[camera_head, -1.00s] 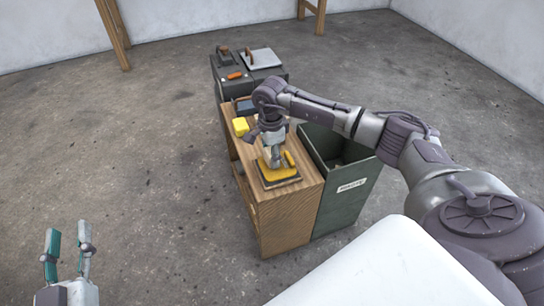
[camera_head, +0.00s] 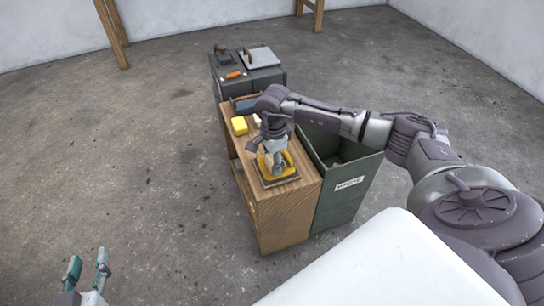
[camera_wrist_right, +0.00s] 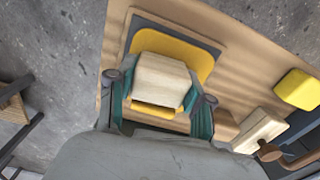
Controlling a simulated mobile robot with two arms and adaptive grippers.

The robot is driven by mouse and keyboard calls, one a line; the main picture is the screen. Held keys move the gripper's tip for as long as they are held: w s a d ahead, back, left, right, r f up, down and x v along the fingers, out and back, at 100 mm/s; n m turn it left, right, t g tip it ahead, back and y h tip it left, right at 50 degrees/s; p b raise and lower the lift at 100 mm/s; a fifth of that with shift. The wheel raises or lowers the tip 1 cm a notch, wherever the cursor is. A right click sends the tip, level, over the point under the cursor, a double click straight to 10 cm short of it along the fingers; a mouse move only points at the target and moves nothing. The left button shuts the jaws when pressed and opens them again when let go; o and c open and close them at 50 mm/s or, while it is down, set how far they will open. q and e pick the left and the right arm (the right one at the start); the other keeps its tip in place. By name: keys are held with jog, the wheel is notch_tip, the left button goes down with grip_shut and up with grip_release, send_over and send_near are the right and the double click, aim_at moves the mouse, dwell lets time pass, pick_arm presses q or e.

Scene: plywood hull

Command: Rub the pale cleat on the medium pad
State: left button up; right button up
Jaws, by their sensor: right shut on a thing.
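My right gripper (camera_head: 275,163) is shut on a pale wooden block, the pale cleat (camera_wrist_right: 160,80), seen between its two teal fingers (camera_wrist_right: 160,108) in the right wrist view. The cleat is right over a yellow pad (camera_wrist_right: 203,58) on a dark board, which lies on the wooden bench. The pad also shows around the gripper in the head view (camera_head: 289,171). Whether the cleat touches the pad is hard to tell. My left gripper (camera_head: 87,270) is open and empty at the lower left of the head view, away from the bench.
A yellow block (camera_head: 240,126) and another pale block (camera_wrist_right: 258,130) sit farther back on the wooden bench (camera_head: 285,218). A green bin (camera_head: 347,200) with a white label stands against its right side. Dark cases (camera_head: 245,82) stand behind. The floor on the left is clear.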

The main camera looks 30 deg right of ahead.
jog(key=shift+s+a+f, duration=0.1)
jog(key=shift+s, duration=0.35)
jog(key=shift+w, duration=0.45)
jog(key=shift+w+d+b, duration=0.2)
jog(key=shift+w+b, duration=0.3)
pick_arm(q)
jog(key=shift+w+d+r+t+h+b, duration=0.8)
jog(key=shift+r+t, duration=1.6)
jog(key=shift+r, duration=1.25)
pick_arm(e)
jog(key=shift+w+d+p, duration=0.2)
jog(key=shift+w+p, duration=0.1)
jog(key=shift+w, duration=0.55)
jog(key=shift+s+a+p, duration=0.1)
jog(key=shift+s+p, duration=0.3)
jog(key=shift+s, duration=0.1)
jog(key=shift+s+a+p, duration=0.1)
jog(key=shift+s+p, duration=0.25)
jog(key=shift+s, duration=0.1)
pick_arm(q)
notch_tip(320, 180, down, 10)
jog(key=s+a+g+y+p, duration=0.1)
jog(key=s+a+g, duration=0.1)
jog(key=g, duration=0.4)
jog(key=shift+s+a+r+y, duration=0.15)
jog(key=shift+s+y, duration=0.25)
jog(key=shift+s, duration=0.05)
pick_arm(e)
jog(key=shift+s+a, duration=0.2)
jog(key=shift+s, duration=0.6)
